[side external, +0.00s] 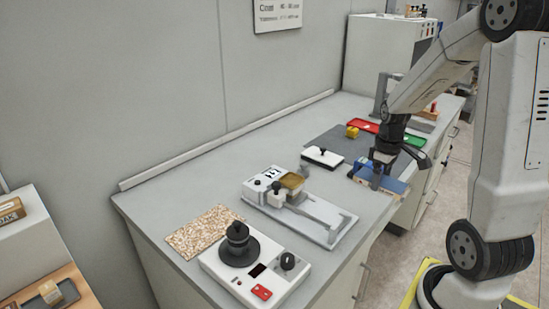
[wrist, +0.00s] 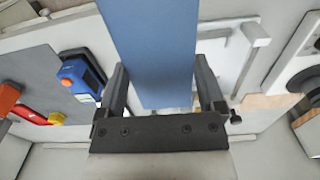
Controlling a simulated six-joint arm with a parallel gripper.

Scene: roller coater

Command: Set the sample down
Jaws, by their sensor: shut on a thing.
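The sample appears to be a flat blue panel (wrist: 150,45). In the wrist view it runs from the top edge down between the two dark fingers of my gripper (wrist: 162,72), which is shut on it. In the side view my gripper (side external: 377,180) is low over the front part of the bench, with the blue panel (side external: 393,186) at its fingers. I cannot tell whether the panel touches the bench. The fingers and wrist hide part of it.
A white coater device (side external: 300,207) stands left of my gripper. A white plate with a black knob (side external: 322,157) lies behind. A blue instrument (wrist: 80,75) is nearby.

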